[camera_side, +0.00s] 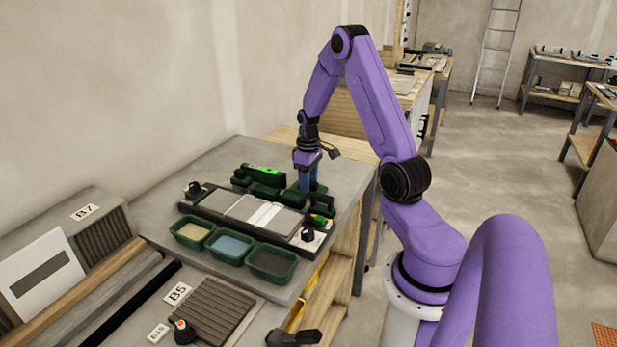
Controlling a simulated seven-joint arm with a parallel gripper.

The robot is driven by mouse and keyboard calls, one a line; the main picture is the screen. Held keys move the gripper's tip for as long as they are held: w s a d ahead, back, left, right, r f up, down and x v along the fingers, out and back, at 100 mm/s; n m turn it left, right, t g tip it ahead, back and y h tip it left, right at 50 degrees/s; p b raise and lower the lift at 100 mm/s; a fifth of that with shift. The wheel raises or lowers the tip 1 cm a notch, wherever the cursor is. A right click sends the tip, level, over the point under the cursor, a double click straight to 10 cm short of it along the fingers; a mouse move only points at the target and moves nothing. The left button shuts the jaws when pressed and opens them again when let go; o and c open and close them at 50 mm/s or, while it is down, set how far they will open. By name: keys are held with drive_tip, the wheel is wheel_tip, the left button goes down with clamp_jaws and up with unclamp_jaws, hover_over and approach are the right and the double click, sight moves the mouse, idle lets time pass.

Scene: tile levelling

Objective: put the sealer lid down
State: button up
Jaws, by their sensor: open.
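My gripper (308,187) points down at the far right end of the work board (190,209), beside dark green holders (265,190). Its blue fingers are open, and I see nothing held between them. I cannot pick out the sealer lid for certain. A small green and yellow item (320,220) lies just in front of the gripper, near a dark knob (308,234). The fingertips are partly hidden among the dark parts there, so contact cannot be told.
Three green trays (272,262) with yellowish, blue and dark contents stand in front of the board. Pale tiles (262,213) lie on it. A black device with a green display (262,170) stands behind. The grey bench top (225,155) is clear at the back.

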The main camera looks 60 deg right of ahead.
wheel_tip(320, 180, up, 12)
drive_tip(key=w+a+r+n, duration=0.1)
drive_tip(key=a+r+n, duration=0.15)
drive_tip(key=a, duration=0.95)
drive_tip(key=s+a+n, duration=0.3)
drive_tip(key=s+a, duration=0.3)
drive_tip(key=a, duration=0.4)
drive_tip(key=s+a+n, duration=0.3)
drive_tip(key=s+a, duration=0.3)
drive_tip(key=a, duration=0.4)
drive_tip(key=s+a+n, duration=0.2)
drive_tip(key=s+n, duration=0.1)
drive_tip(key=s, duration=0.7)
drive_tip(key=shift+a+n, duration=0.2)
drive_tip(key=shift+n, duration=0.15)
drive_tip(key=shift+o, duration=1.2)
drive_tip(key=shift+s, duration=0.4)
drive_tip(key=o, duration=0.6)
drive_tip(key=shift+s, duration=0.2)
